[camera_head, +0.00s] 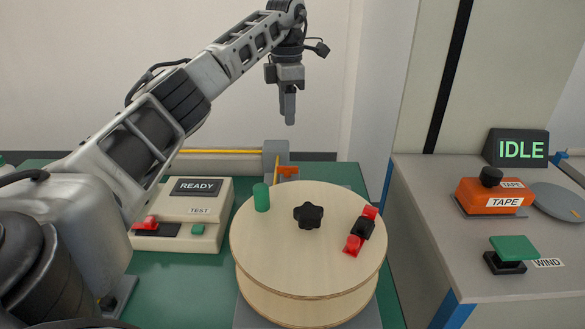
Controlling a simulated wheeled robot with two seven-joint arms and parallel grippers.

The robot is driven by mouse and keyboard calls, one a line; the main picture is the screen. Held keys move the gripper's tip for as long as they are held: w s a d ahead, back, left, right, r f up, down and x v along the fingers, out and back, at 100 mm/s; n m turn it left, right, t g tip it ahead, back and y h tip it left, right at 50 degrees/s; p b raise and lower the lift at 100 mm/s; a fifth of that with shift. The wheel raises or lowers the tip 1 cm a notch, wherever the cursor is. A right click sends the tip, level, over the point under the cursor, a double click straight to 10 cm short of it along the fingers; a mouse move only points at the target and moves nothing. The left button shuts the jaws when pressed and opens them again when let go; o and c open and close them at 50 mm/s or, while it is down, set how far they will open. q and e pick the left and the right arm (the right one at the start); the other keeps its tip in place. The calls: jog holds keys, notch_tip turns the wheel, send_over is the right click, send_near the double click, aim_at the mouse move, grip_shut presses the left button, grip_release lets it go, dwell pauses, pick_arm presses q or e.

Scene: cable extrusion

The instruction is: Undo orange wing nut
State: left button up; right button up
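The orange wing nut (287,171) shows as a small orange piece just behind the far edge of the wooden spool, beside a grey block (275,156). Its lower part is hidden by the spool. My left gripper (289,118) hangs pointing down, above and apart from the orange piece, with nothing visible in it. Its fingers overlap from this side, so I cannot tell whether they are open or shut. My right gripper is not in view.
The wooden spool (270,255) carries a black star knob (308,215), a green peg (262,197) and a red-and-black clip (363,229). A test box (215,222) reads READY.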

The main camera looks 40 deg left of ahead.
aim_at(287, 171)
pick_arm(q)
notch_tip(287, 171, down, 15)
jog(key=shift+s+r+b, duration=0.1)
jog(key=shift+r+b, duration=0.05)
jog(key=shift+b, duration=0.15)
grip_shut()
